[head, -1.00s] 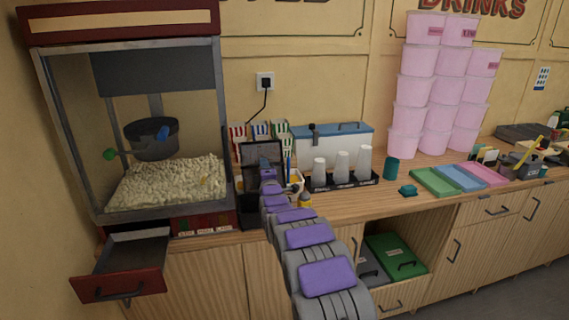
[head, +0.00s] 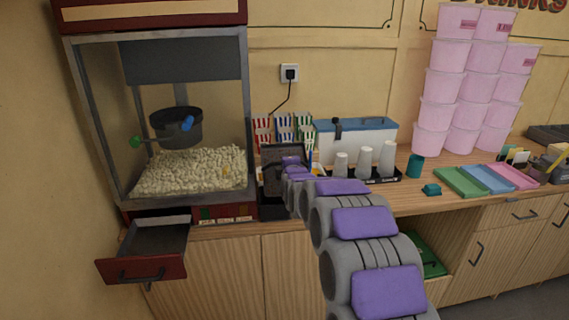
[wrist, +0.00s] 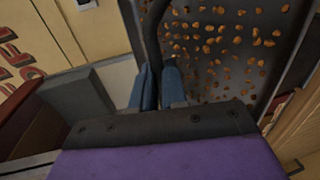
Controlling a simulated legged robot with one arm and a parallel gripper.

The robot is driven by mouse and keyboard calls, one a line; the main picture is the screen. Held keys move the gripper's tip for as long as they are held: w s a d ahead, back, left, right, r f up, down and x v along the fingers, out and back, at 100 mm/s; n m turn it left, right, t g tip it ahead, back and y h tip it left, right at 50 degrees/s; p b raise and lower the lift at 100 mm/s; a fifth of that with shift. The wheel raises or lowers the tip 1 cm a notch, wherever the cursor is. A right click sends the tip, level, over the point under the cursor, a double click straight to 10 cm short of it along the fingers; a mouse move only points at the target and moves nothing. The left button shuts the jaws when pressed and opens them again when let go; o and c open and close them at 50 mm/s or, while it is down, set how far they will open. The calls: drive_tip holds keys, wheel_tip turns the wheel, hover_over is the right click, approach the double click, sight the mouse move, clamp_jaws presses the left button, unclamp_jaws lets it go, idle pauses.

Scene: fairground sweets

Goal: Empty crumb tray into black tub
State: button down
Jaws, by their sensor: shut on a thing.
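The crumb tray (head: 270,155) is a dark flat tray standing steeply tilted above the counter. In the wrist view the crumb tray (wrist: 225,62) fills the upper right, with many brown bits spread over its dark surface. My gripper (wrist: 158,84) has its blue fingers closed around a dark bar at the tray's near edge, which looks like its handle. In the head view my arm hides the fingers and part of the tray. The black tub (head: 270,207) sits on the counter just below the tray; its inside is hidden.
A popcorn machine (head: 160,100) stands left, with an open, red-fronted drawer (head: 145,265) sticking out. Striped cartons (head: 283,128), a black cup rack (head: 375,177) and a blue-lidded box (head: 355,140) stand close right. Stacked pink tubs (head: 440,90) are further right.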

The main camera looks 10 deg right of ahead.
drive_tip(key=s+r+g+p, duration=0.4)
drive_tip(key=s+g+p, duration=0.3)
drive_tip(key=s+p, duration=0.4)
drive_tip(key=shift+s+p, duration=0.35)
drive_tip(key=shift+p, duration=0.25)
